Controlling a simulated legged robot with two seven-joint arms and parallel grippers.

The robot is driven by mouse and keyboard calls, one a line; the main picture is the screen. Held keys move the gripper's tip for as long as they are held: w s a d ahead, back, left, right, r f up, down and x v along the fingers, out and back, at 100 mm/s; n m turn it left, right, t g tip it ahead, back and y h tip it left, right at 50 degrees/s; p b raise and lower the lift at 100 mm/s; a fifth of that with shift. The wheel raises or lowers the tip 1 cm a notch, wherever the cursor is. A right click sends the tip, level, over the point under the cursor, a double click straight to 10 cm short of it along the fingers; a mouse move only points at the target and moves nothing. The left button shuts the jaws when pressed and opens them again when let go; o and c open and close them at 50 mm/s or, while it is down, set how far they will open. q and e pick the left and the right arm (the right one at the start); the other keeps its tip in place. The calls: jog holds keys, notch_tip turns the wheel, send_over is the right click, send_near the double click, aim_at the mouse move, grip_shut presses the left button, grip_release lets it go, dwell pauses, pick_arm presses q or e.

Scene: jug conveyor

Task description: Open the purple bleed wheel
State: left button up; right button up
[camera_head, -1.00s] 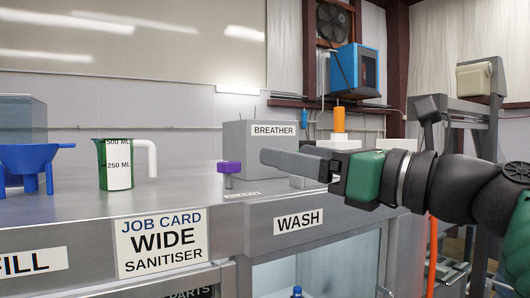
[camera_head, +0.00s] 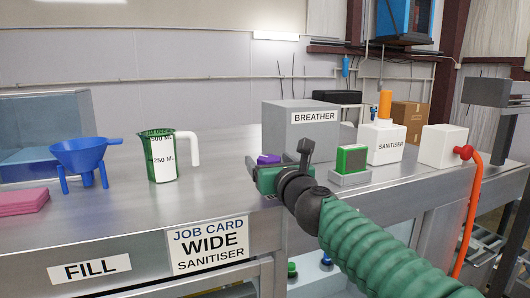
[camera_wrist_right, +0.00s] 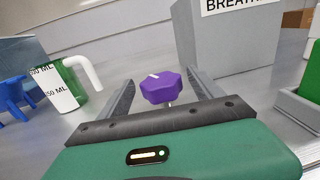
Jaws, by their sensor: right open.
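The purple bleed wheel (camera_head: 268,159) stands on a thin stem on the steel counter, in front of the grey breather box (camera_head: 300,135). In the right wrist view the wheel (camera_wrist_right: 161,90) has a lobed rim and a white mark on top. My right gripper (camera_head: 266,172) is at the wheel and covers its lower part in the head view. In the wrist view its fingers (camera_wrist_right: 162,95) are open, one on each side of the wheel, with gaps visible. My left gripper is not in view.
A green measuring jug (camera_head: 162,158), a blue funnel stand (camera_head: 82,158) and a pink stack (camera_head: 22,200) are on the left. Right of my gripper are a green-faced block (camera_head: 350,162), a sanitiser bottle (camera_head: 384,143) and a white box with red hose (camera_head: 440,146).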

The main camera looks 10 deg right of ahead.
aim_at(266, 155)
jog(key=w+p, duration=0.1)
jog(key=w, duration=0.2)
jog(key=shift+w+r, duration=0.15)
jog(key=shift+r, duration=0.05)
jog(key=shift+w, duration=0.3)
jog(key=shift+a, duration=0.1)
jog(key=shift+a, duration=0.1)
jog(key=c, duration=0.3)
jog(key=shift+w, duration=0.1)
jog(key=c, duration=1.1)
jog(key=shift+o, duration=0.2)
